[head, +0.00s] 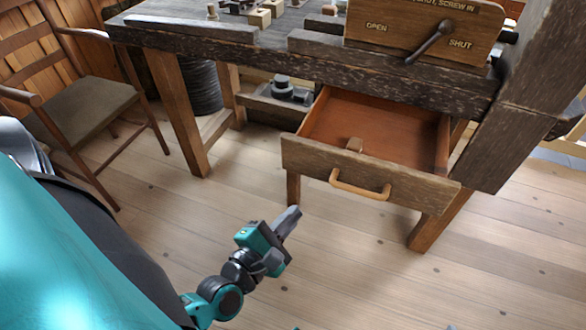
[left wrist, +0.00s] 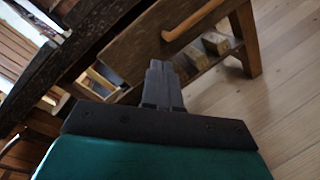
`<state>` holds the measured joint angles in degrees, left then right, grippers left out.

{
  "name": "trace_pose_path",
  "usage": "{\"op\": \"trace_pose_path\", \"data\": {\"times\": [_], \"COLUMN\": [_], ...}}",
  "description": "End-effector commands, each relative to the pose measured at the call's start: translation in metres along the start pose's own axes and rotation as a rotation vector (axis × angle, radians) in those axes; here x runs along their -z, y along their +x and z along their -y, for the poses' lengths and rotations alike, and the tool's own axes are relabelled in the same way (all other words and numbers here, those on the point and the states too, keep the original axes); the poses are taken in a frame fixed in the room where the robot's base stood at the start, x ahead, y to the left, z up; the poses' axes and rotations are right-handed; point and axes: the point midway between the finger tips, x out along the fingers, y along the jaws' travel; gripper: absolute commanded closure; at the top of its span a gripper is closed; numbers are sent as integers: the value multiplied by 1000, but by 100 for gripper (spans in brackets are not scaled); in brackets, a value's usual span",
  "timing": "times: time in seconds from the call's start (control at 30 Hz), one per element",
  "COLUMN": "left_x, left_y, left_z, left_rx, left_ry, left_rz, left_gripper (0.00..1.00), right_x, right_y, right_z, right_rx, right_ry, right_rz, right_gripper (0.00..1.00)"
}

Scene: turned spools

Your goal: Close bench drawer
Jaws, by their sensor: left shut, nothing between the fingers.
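The bench drawer (head: 365,180) is pulled well out from under the dark wooden bench (head: 250,45). A light wooden handle (head: 360,187) is on the front; the handle also shows in the left wrist view (left wrist: 190,20). My left gripper (head: 292,215) is shut and empty, in front of and below the left part of the drawer front, apart from it in the head view. In the left wrist view its shut fingers (left wrist: 160,75) point toward the drawer front (left wrist: 140,45). My right gripper is not in view.
A wooden board (head: 425,30) marked OPEN and SHUT with a lever stands on the bench. A chair (head: 80,95) stands at the left. A low shelf (head: 270,105) holds dark items. The plank floor (head: 370,270) before the drawer is clear.

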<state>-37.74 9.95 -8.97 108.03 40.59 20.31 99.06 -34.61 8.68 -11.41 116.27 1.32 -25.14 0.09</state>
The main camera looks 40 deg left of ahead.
Motion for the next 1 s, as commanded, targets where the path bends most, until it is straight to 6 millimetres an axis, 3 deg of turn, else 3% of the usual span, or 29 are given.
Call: {"op": "trace_pose_path", "data": {"times": [0.03,0.2,0.33,0.57,1.0], "left_x": [13,38,48,51,60], "left_y": [-1,-6,-9,4,90], "left_z": [2,-10,-15,-21,-41], "left_rx": [-41,-175,-234,-257,-256], "left_ry": [-146,-572,-746,-806,-802], "left_rz": [-12,-26,-24,-18,-17], "left_gripper": [100,100,100,100,100], "right_x": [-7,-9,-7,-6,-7], "right_y": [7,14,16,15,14], "right_z": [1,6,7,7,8], "right_rx": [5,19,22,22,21], "right_ry": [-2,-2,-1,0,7], "right_rz": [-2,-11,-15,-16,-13], "right_gripper": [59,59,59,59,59]}}
